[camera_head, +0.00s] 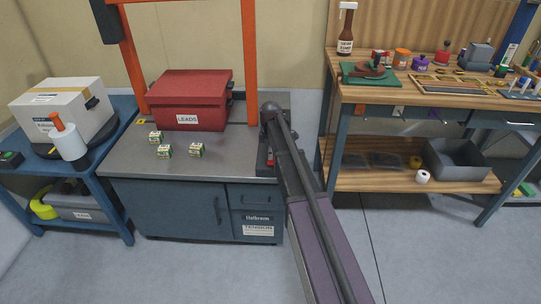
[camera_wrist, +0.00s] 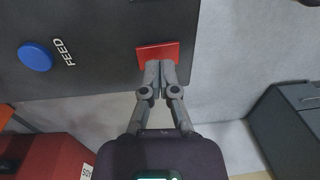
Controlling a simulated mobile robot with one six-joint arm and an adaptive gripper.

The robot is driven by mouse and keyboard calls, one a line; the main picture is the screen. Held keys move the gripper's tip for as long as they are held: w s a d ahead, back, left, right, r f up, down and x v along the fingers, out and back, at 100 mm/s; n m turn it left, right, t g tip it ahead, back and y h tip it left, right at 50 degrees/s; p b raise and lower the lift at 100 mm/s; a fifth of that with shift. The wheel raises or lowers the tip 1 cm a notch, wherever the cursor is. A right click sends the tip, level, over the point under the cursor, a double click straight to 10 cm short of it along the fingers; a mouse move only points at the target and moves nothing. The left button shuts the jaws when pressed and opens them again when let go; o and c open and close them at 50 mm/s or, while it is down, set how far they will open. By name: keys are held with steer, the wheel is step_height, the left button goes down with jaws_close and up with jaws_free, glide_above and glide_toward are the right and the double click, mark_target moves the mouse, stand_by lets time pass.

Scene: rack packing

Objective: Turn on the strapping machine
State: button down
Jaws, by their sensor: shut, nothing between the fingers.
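The strapping machine (camera_head: 160,205) is a blue-grey cabinet with a metal top and an orange arch (camera_head: 250,62). In the wrist view its dark panel (camera_wrist: 95,75) carries a round blue button marked FEED (camera_wrist: 35,56) and a red rectangular switch (camera_wrist: 158,51). My gripper (camera_wrist: 160,66) is shut and empty, its fingertips at the near edge of the red switch. I cannot tell whether they touch it. In the head view my arm hides most of this corner of the machine.
A red LEADS case (camera_head: 190,98) and several small boxes (camera_head: 196,150) lie on the machine top. A blue cart (camera_head: 105,148) with a carton (camera_head: 62,108) stands at left. A wooden workbench (camera_head: 440,97) stands at right. The floor in front is clear.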

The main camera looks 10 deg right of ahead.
mark_target(270, 164)
step_height(270, 164, up, 13)
steer(key=s+p, duration=0.1)
steer(key=p, duration=1.2)
steer(key=shift+s+a, duration=0.2)
steer(key=shift+s, duration=0.1)
steer(key=shift+r, duration=0.1)
steer(key=s+a+r+m+p, duration=0.1)
steer(key=s+r+m+p, duration=0.2)
steer(key=s+m, duration=0.4)
steer(key=s+a+r+m+p, duration=0.2)
steer(key=s+r+m+p, duration=0.2)
steer(key=s, duration=1.3)
steer(key=m, duration=0.3)
steer(key=shift+s+a+r+m+t, duration=0.2)
steer(key=shift+s+r+m+t, duration=0.1)
steer(key=shift+s+t, duration=0.1)
steer(key=shift+a, duration=0.1)
